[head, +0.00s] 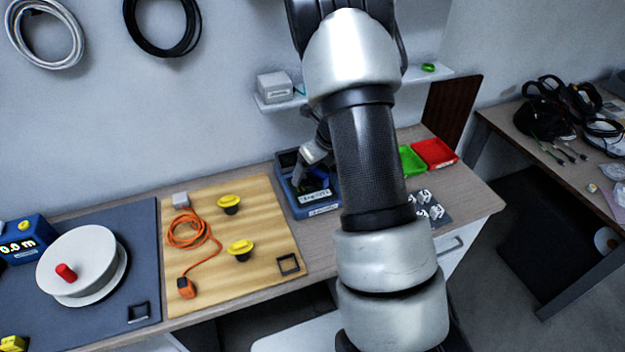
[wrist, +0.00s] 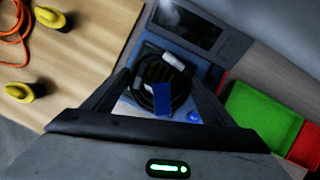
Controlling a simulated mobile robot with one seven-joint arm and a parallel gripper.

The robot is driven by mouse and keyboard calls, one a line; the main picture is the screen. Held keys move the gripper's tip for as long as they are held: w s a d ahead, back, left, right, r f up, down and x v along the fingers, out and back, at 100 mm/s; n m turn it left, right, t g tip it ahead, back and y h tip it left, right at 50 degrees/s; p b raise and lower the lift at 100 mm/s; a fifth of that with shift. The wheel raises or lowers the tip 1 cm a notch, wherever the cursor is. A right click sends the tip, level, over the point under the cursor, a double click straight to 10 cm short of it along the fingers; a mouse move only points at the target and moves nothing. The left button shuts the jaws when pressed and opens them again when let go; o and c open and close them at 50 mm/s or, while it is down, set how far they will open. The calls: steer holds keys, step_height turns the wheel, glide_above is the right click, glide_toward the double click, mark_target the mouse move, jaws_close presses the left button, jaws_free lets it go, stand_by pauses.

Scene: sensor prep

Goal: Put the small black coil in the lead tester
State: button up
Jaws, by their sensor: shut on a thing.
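The small black coil (wrist: 143,88) is between the fingers of my gripper (wrist: 160,84) in the wrist view, with a white plug and a blue tag on it. My gripper is shut on it. The lead tester is a blue box with a dark screen (wrist: 187,24) in the wrist view. In the head view the lead tester (head: 322,209) stands at the back of the bench, partly behind my arm. My gripper (head: 318,176) is over it there. The coil's lower side is hidden, and I cannot tell whether it touches the tester.
Green (head: 411,161) and red (head: 434,153) trays lie to the right of the tester. A wooden board (head: 210,275) with an orange cable (head: 188,232) and yellow knobs lies to the left. A wall shelf (head: 272,106) is above. Small white parts (head: 430,205) lie to the right.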

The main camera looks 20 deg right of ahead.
mark_target(315, 173)
steer(key=shift+f, duration=1.7)
steer(key=shift+b, duration=0.3)
steer(key=shift+f, duration=0.2)
steer(key=o, duration=1.2)
steer(key=shift+r, duration=0.1)
steer(key=shift+r, duration=0.1)
